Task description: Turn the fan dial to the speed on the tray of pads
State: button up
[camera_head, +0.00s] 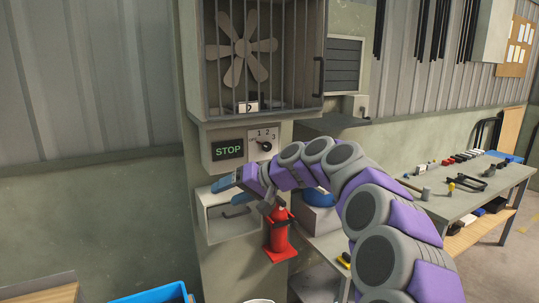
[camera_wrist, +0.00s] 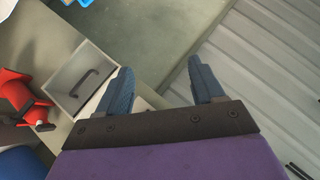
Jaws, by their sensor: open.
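The fan dial (camera_head: 266,146) is a dark round knob on a pale plate marked 1, 2 and 3, below the fan cage. Which mark it points at is too small to tell. A dark STOP display (camera_head: 228,150) with green letters sits left of it. My gripper (camera_head: 228,184) is below the display, left of and lower than the dial, apart from it. In the wrist view my gripper (camera_wrist: 163,82) shows two blue fingers spread apart with nothing between them.
A caged fan (camera_head: 240,48) is above the dial. A cluttered workbench (camera_head: 450,204) stands right.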

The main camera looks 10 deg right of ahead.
jog(key=w+d+f+m+t+b, duration=0.15)
jog(key=w+d+t, duration=0.35)
jog(key=w+d, duration=0.65)
jog(key=w+d+t+h+b, duration=0.2)
jog(key=w+d+t, duration=0.1)
jog(key=w+d, duration=0.3)
jog(key=n+t+h, duration=0.3)
send_near(268, 147)
jog(key=shift+n, duration=0.25)
jog(key=p+x, duration=0.4)
jog(key=p, duration=0.3)
jog(key=shift+w+a+r, duration=0.1)
jog(key=shift+w+a, duration=0.1)
jog(key=shift+w, duration=0.15)
jog(key=shift+w+p, duration=0.45)
jog(key=shift+p, duration=0.75)
jog(key=p, duration=0.1)
jog(key=w+p, duration=0.1)
jog(key=shift+a+p, duration=0.25)
jog(key=shift+p, duration=0.15)
jog(key=p+x, duration=0.1)
jog(key=p, duration=0.3)
jog(key=shift+w, duration=0.35)
